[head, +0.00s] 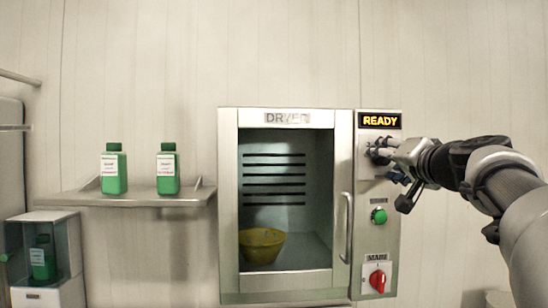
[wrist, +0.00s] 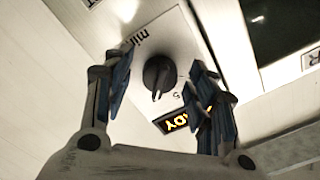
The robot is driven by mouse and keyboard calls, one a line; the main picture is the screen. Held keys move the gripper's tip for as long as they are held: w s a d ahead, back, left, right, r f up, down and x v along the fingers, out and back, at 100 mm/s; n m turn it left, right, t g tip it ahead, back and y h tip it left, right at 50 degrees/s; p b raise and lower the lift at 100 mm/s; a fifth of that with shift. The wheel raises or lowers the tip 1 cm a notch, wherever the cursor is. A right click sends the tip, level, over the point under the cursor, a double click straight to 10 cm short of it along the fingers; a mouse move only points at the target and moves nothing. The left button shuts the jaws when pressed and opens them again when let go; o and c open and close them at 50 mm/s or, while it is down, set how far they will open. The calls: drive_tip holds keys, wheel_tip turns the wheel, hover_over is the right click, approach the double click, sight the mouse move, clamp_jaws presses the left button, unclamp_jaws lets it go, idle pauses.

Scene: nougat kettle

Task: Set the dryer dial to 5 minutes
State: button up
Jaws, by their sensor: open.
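The dryer (head: 228,200) stands against the wall in the head view, with a control panel on its right side. The black dial (wrist: 159,72) sits on a light plate marked "min" in the wrist view. Its narrow pointer end faces toward the lit display, a little to the left of the printed 5. My gripper (wrist: 161,76) is open, with one finger on each side of the dial; I cannot tell whether either touches it. In the head view my gripper (head: 384,153) is at the panel, below the display, and mostly hides the dial.
The display (head: 380,120) reads READY. Below the dial are a green button (head: 379,216) and a red MAIN switch (head: 377,281). The dryer's door handle (head: 346,228) is left of them. A yellow bowl (head: 261,246) is inside. Green bottles stand on a shelf (head: 140,198) at left.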

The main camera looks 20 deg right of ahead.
drive_tip(key=shift+w+r, duration=0.1)
drive_tip(key=shift+w, duration=0.2)
drive_tip(key=shift+s+d, duration=0.1)
drive_tip(key=shift+c, duration=0.8)
drive_tip(key=c, duration=0.9)
